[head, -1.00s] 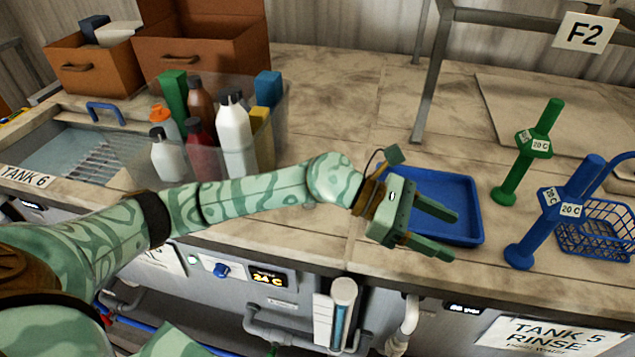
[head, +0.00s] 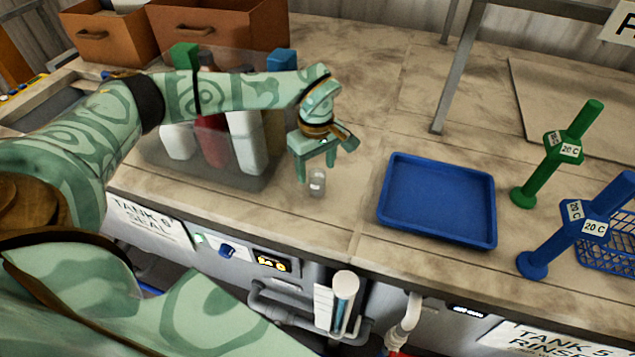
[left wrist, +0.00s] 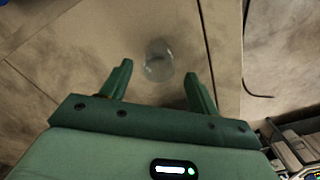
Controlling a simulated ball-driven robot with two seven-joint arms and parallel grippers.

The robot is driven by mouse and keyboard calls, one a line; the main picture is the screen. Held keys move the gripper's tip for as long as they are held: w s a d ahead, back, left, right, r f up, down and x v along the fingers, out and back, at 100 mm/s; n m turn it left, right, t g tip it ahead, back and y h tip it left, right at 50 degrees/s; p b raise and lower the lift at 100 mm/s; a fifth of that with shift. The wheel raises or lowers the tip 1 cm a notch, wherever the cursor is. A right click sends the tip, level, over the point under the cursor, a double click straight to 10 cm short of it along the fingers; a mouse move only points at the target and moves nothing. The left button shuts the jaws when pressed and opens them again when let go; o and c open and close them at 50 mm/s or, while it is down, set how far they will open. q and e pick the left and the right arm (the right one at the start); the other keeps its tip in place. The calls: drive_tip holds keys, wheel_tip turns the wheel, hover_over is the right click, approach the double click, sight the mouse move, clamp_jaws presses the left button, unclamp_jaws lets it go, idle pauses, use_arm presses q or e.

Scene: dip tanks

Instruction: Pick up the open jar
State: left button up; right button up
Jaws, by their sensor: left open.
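The jar (head: 317,184) is small, clear and see-through, with a pale label, and stands on the counter left of the blue tray. In the left wrist view the jar (left wrist: 158,61) shows as a round glassy shape just beyond and between my fingertips. My left gripper (head: 316,172) is open, with its fingers pointing down above and behind the jar. Its two green fingers (left wrist: 158,75) are spread and empty in the left wrist view. Whether they touch the jar is hard to tell. My right gripper is not in view.
A clear bin (head: 155,152) of bottles stands left of my gripper, partly behind my arm. An empty blue tray (head: 437,199) lies to the right. Green (head: 548,160) and blue (head: 565,232) stands are farther right. Bare counter lies between jar and tray.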

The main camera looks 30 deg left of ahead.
sight(317, 183)
use_arm(q)
wheel_tip(317, 183, down, 6)
drive_tip(key=shift+w+f+p, duration=0.1)
drive_tip(key=shift+f+p, duration=0.05)
drive_tip(key=shift+p, duration=0.25)
drive_tip(key=shift+d, duration=0.1)
drive_tip(key=c, duration=1.1)
drive_tip(key=shift+c, duration=0.2)
